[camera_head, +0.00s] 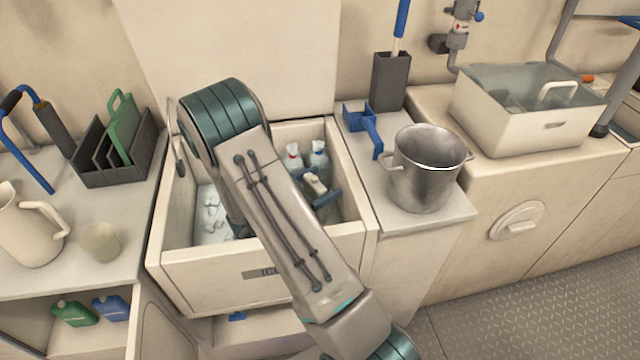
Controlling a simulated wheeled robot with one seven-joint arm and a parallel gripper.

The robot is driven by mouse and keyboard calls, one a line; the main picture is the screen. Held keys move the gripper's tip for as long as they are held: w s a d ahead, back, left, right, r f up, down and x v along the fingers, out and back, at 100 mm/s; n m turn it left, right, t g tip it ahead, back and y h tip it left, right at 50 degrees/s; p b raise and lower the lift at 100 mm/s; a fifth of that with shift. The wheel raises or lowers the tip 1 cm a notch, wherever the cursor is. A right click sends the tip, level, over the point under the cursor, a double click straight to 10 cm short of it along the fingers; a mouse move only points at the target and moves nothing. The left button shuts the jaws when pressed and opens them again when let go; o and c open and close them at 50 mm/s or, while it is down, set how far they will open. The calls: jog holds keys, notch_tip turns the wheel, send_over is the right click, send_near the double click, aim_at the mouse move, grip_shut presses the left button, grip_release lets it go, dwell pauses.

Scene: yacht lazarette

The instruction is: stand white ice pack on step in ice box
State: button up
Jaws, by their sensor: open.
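The ice box (205,290) is the open cream bin in the middle, its lid raised behind it. White lumps of ice (212,218) lie in its left part. Its right part holds a white bottle with a red cap (293,158), a bottle with a blue cap (319,157), and a pale object by a dark blue bar (314,184) that I cannot identify. I cannot make out the white ice pack or the step for certain. My arm crosses over the box and hides its middle. My gripper is hidden behind the arm.
A steel pot (426,172) and a blue bracket (366,128) stand on the counter right of the box. A white basin (530,115) is further right. A pitcher (28,230), cup (101,242) and dark rack (112,160) are on the left counter.

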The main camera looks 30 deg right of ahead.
aim_at(310, 189)
jog(key=a, duration=0.5)
jog(key=a+p, duration=0.1)
jog(key=a, duration=0.1)
jog(key=shift+s+a, duration=0.15)
jog(key=shift+s, duration=0.25)
